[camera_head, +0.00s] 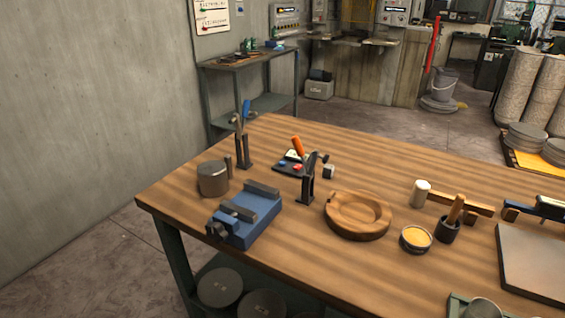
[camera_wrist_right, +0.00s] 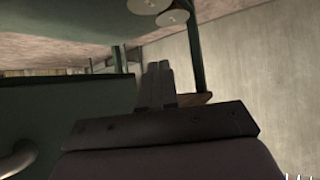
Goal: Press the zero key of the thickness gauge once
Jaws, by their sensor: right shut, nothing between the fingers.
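A small dark low device (camera_head: 284,168) with a light patch, a red spot and a blue spot on top sits toward the back of the wooden table in the head view. It looks like the thickness gauge, with an orange-handled piece (camera_head: 298,146) at its back. A dark upright stand (camera_head: 307,188) in front hides part of it. I cannot tell which spot is the zero key. My right gripper (camera_wrist_right: 160,66) is shut and empty in the right wrist view, away from the gauge and near green metal furniture. My left gripper is not in view.
On the table (camera_head: 300,245) stand a blue vise (camera_head: 240,222), a metal cup (camera_head: 212,179), a second stand (camera_head: 242,150), a wooden bowl (camera_head: 357,216), a yellow-filled tin (camera_head: 415,239) and a mallet (camera_head: 455,202). Round discs (camera_head: 220,286) lie below. The table's front middle is clear.

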